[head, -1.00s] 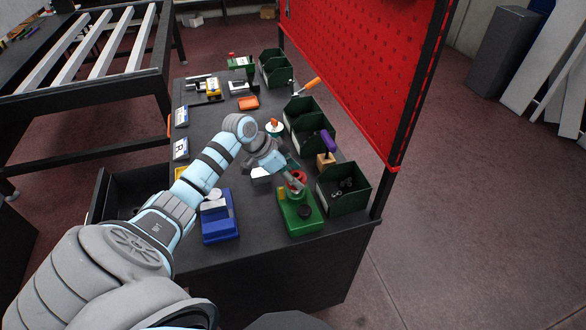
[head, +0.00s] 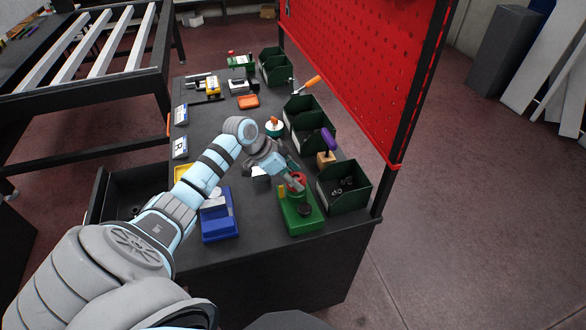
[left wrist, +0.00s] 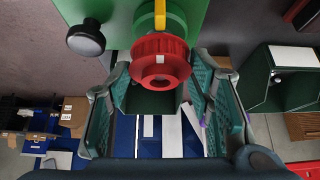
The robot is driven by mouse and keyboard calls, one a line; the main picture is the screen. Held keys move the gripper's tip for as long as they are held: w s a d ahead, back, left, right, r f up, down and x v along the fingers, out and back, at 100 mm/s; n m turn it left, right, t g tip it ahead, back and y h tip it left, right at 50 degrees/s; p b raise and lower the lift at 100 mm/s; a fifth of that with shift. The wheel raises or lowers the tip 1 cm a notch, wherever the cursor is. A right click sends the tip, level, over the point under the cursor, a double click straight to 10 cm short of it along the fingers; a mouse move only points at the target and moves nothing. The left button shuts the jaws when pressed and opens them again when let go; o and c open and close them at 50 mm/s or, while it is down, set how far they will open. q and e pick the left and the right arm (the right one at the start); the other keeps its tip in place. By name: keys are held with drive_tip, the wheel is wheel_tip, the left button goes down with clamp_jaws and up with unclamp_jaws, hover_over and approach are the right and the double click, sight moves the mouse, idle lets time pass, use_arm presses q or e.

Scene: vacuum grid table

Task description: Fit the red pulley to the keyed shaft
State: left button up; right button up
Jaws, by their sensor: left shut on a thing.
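The red pulley (head: 297,179) is at the far end of the green fixture (head: 300,222). My left gripper (head: 293,184) is shut on the pulley. In the left wrist view, the red pulley (left wrist: 161,62) sits between the two green-padded fingers of my left gripper (left wrist: 160,82), with a small white mark on its rim and a dark round centre. The green fixture (left wrist: 118,15) is just behind it, with a yellow piece (left wrist: 160,14) beside the pulley. The keyed shaft is not distinguishable; I cannot tell whether the pulley is around it. My right gripper is not in view.
A black knob (head: 305,209) stands on the fixture. A blue fixture (head: 219,226) is to its left. Green bins (head: 344,200) line the right edge below the red pegboard (head: 355,70). A purple-handled tool (head: 327,141) stands in a wooden block behind the fixture.

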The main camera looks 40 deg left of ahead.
use_arm(q)
drive_tip(key=shift+s+f+b, duration=0.1)
drive_tip(key=shift+f+b, duration=0.3)
drive_tip(key=shift+f, duration=0.35)
idle(0.9)
drive_tip(key=o, duration=1.3)
drive_tip(key=shift+o, duration=0.2)
drive_tip(key=v, duration=1.2)
drive_tip(key=shift+f, duration=0.1)
